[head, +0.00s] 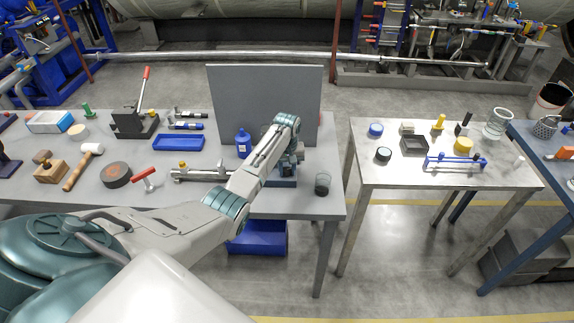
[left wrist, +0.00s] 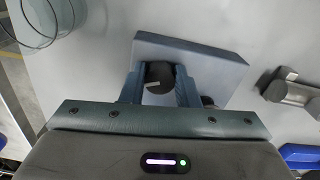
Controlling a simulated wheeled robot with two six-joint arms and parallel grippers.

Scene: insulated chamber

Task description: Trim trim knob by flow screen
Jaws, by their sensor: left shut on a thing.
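The trim knob (left wrist: 158,77) is round and black with a white pointer mark, seen in the left wrist view on a blue-grey block (left wrist: 215,68). My left gripper (left wrist: 158,88) is shut on the knob, one finger on each side of it. In the head view the block (head: 279,183) sits near the table's front right edge, and my arm hides the knob and most of the fingers. A large grey upright panel (head: 240,90) stands behind; I cannot tell whether it is the flow screen, and no readout shows on its visible face. My right gripper is not in view.
A blue bottle (head: 243,143) and a metal bar fixture (head: 200,175) are to the left. A gap separates this table from the right-hand table (head: 400,178).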

